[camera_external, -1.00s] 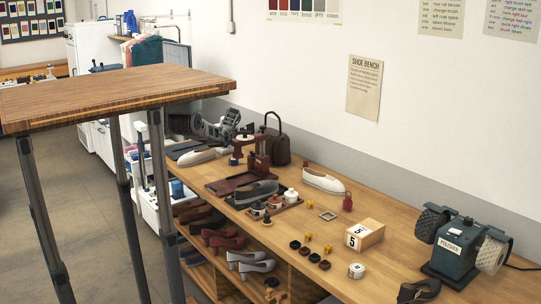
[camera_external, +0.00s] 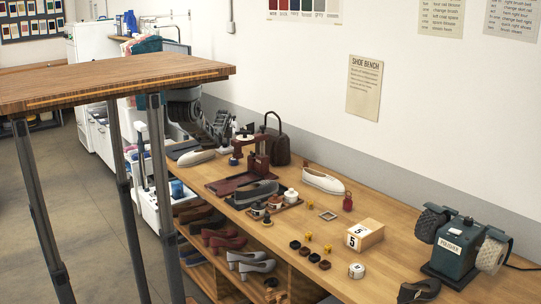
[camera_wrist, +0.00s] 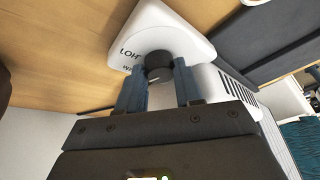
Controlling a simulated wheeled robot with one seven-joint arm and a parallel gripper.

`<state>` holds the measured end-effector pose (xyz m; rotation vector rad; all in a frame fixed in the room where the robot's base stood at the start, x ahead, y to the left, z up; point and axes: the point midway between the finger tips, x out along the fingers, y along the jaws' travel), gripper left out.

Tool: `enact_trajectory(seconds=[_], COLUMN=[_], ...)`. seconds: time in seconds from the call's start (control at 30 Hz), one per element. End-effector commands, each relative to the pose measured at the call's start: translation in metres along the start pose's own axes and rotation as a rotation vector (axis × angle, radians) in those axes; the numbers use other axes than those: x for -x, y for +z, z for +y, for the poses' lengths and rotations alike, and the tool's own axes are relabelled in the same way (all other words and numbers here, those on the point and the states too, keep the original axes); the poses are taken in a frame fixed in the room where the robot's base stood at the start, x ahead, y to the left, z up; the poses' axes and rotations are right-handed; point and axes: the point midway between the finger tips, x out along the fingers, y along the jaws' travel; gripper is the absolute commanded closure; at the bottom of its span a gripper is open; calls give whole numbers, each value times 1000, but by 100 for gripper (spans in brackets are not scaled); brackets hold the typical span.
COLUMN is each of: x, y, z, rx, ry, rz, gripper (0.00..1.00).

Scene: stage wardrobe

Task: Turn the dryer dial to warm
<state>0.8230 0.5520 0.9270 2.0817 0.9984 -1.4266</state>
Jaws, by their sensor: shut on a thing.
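In the wrist view, the white dryer housing (camera_wrist: 170,30) carries dark lettering, partly covered, that starts "LO" above and "WA" below. Its round black dial (camera_wrist: 157,66) sits between the blue fingers of my gripper (camera_wrist: 158,84), which are shut on it, one on each side. A thin pale line shows on the dial, but I cannot tell which setting it marks. Part of the lettering is hidden by the dial and left finger. In the external view my grey arm (camera_external: 185,108) shows behind the wooden table; my gripper and the dial are hidden there.
A tall wooden table (camera_external: 110,82) stands in front of my arm. The shoe bench (camera_external: 395,225) runs to the right with shoes, small tins and a green polisher (camera_external: 455,250). Teal cloth (camera_wrist: 296,137) lies at the right of the wrist view. Bare floor (camera_external: 70,190) is at left.

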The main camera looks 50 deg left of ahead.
Motion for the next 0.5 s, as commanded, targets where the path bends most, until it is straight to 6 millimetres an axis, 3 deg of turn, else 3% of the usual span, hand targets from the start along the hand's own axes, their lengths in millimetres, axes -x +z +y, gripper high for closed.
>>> enact_trajectory(seconds=[0.5], x=[-1], y=[1], z=[-2], rx=[-50], ry=[19], rz=[1], gripper=[96])
